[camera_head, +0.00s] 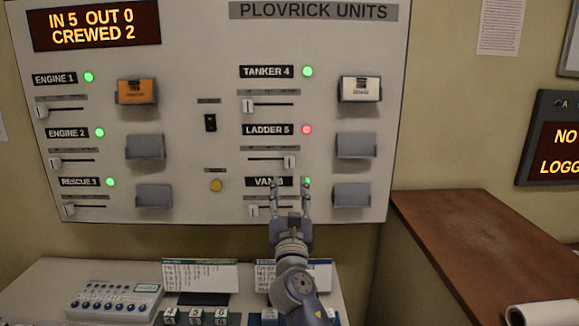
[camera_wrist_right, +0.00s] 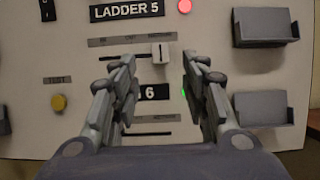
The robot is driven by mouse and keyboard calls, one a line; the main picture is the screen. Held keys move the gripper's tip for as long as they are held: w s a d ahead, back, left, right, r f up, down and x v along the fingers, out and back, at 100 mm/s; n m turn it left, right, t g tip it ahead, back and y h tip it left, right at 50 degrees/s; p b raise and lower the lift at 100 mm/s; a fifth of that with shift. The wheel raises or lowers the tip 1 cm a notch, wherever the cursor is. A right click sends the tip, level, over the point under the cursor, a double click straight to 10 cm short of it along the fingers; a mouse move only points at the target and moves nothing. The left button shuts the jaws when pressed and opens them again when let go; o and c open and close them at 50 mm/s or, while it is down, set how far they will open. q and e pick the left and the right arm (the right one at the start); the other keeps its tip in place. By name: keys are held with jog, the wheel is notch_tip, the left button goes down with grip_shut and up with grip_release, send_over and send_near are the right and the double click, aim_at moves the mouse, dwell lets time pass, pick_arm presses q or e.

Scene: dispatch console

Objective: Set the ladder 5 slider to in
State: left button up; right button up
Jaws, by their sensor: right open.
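The ladder 5 slider has a pale knob (camera_head: 289,161) at the right end of its dark slot, under the "LADDER 5" label (camera_head: 269,130). Its lamp (camera_head: 306,130) is red. My right gripper (camera_head: 290,186) is open and empty, pointing up at the panel just below the knob. In the right wrist view the knob (camera_wrist_right: 160,53) shows between the tips of my right gripper (camera_wrist_right: 158,62), nearer the left edge of the right finger in the picture. I cannot tell how far the tips are from the panel. My left gripper is out of view.
The van 6 label (camera_head: 263,182) is partly hidden behind my right gripper. Grey holders (camera_head: 356,146) stick out right of the sliders. A yellow button (camera_head: 216,186) and a black switch (camera_head: 210,123) sit mid-panel. A desk with a keypad unit (camera_head: 115,302) lies below.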

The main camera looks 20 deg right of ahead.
aim_at(289, 163)
jog(key=x, duration=0.8)
jog(key=shift+w+d+p, duration=0.1)
jog(key=shift+w+p, duration=0.1)
jog(key=shift+p, duration=0.15)
jog(key=shift+c, duration=0.3)
grip_shut()
